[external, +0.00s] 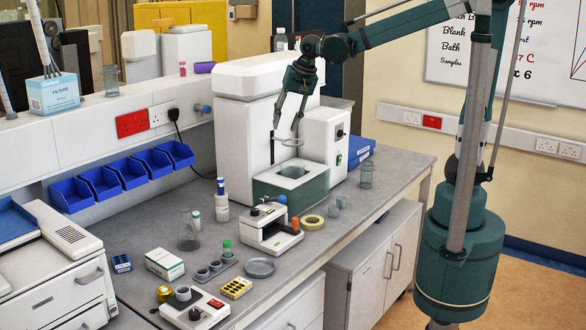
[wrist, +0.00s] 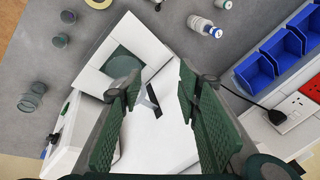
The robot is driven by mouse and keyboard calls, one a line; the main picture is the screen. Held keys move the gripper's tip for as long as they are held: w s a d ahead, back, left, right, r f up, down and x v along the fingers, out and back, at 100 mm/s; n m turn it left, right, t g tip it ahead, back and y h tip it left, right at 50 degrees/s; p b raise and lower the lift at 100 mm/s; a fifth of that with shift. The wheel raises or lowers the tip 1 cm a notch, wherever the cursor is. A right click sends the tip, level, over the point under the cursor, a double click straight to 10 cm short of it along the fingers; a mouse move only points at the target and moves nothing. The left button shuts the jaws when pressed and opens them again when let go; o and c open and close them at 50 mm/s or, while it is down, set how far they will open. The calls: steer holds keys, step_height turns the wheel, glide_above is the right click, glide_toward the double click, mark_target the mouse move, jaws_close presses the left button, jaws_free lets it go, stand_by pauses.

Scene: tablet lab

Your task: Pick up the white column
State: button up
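A tall white column (external: 243,135) stands upright as part of a white bench machine, behind a grey-green block with a round opening (external: 292,172). In the wrist view, a broad white surface of the machine (wrist: 165,145) lies below and between my fingers. My gripper (external: 287,126) points down in front of the column, above the block, with its fingers apart and nothing held between them. The wrist view also shows my gripper (wrist: 160,90) open. A small pale ring part (external: 288,142) shows just below the fingertips. Whether a finger touches the machine I cannot tell.
A white side housing (external: 322,140) stands close to the right of my gripper. A small white bench device (external: 272,232), a tape roll (external: 312,222), clear beakers and white bottles (external: 221,205) stand in front. Blue bins (external: 125,175) line the wall. The bench's right end is mostly clear.

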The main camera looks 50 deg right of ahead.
steer(key=w+a+f+m+g, duration=0.1)
steer(key=w+a+f+m, duration=0.25)
steer(key=w+a, duration=0.4)
steer(key=m+g, duration=0.3)
steer(key=m, duration=0.5)
glide_above(196, 212)
steer(key=shift+h, duration=0.4)
steer(key=f, duration=2.2)
steer(key=shift+w+d+f, duration=0.15)
steer(key=shift+w, duration=0.05)
steer(key=shift+a+f, duration=0.3)
steer(key=shift+f, duration=0.1)
steer(key=shift+f, duration=0.1)
steer(key=shift+f, duration=1.2)
steer(key=shift+f, duration=0.1)
steer(key=shift+s+f, duration=0.15)
steer(key=shift+f, duration=1.1)
steer(key=shift+s+f, duration=0.1)
steer(key=shift+f, duration=1.15)
